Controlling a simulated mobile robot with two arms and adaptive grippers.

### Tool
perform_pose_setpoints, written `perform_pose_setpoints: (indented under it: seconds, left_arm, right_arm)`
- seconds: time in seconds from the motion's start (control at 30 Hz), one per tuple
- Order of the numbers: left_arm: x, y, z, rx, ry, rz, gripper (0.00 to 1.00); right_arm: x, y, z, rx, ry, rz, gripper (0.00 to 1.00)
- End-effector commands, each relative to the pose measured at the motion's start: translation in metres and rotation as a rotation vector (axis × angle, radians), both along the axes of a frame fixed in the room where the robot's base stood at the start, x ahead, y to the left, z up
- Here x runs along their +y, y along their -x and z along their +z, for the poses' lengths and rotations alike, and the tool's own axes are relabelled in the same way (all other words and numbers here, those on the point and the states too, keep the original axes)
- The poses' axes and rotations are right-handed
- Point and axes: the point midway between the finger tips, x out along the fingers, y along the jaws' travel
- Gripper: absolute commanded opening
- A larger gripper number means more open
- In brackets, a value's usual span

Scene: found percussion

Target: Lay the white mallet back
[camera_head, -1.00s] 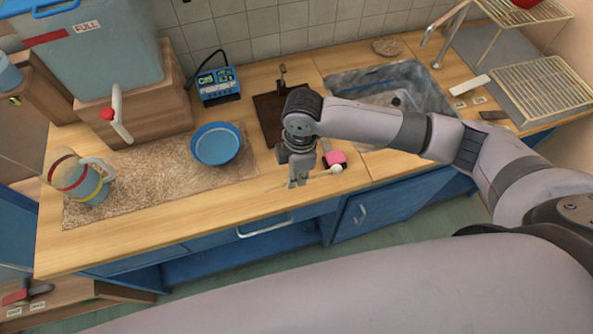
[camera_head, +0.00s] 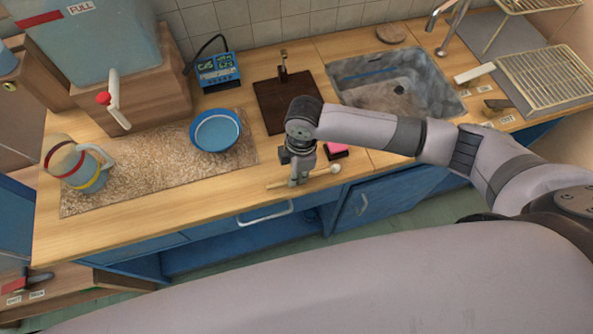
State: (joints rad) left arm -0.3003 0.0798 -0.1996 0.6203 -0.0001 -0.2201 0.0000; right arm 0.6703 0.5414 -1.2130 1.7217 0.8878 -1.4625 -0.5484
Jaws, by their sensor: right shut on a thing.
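The white mallet (camera_head: 315,174) is at the counter's front edge, with its pale round head to the right and its thin wooden handle running left. My right gripper (camera_head: 298,181) points down and is shut on the handle. I cannot tell whether the mallet touches the counter or hangs just above it. My left gripper is not in view.
A pink block (camera_head: 337,149) lies behind the mallet head. A dark board (camera_head: 272,101) is farther back. A blue bowl (camera_head: 216,131) and a striped jug (camera_head: 75,165) stand on a speckled mat (camera_head: 150,181). The sink (camera_head: 440,93) is at right.

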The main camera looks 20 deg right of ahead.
Motion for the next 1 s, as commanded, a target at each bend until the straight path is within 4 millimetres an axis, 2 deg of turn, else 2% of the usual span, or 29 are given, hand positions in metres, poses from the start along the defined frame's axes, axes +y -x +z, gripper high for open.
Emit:
perform_pose_setpoints:
  seconds: [0.97, 1.0]
  left_arm:
    - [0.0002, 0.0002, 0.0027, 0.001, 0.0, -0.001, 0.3]
    - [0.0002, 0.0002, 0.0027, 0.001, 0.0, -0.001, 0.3]
  right_arm:
    - [-0.0001, 0.0007, -0.0071, 0.002, 0.0, -0.001, 0.0]
    - [-0.0001, 0.0007, -0.0072, 0.002, 0.0, -0.001, 0.11]
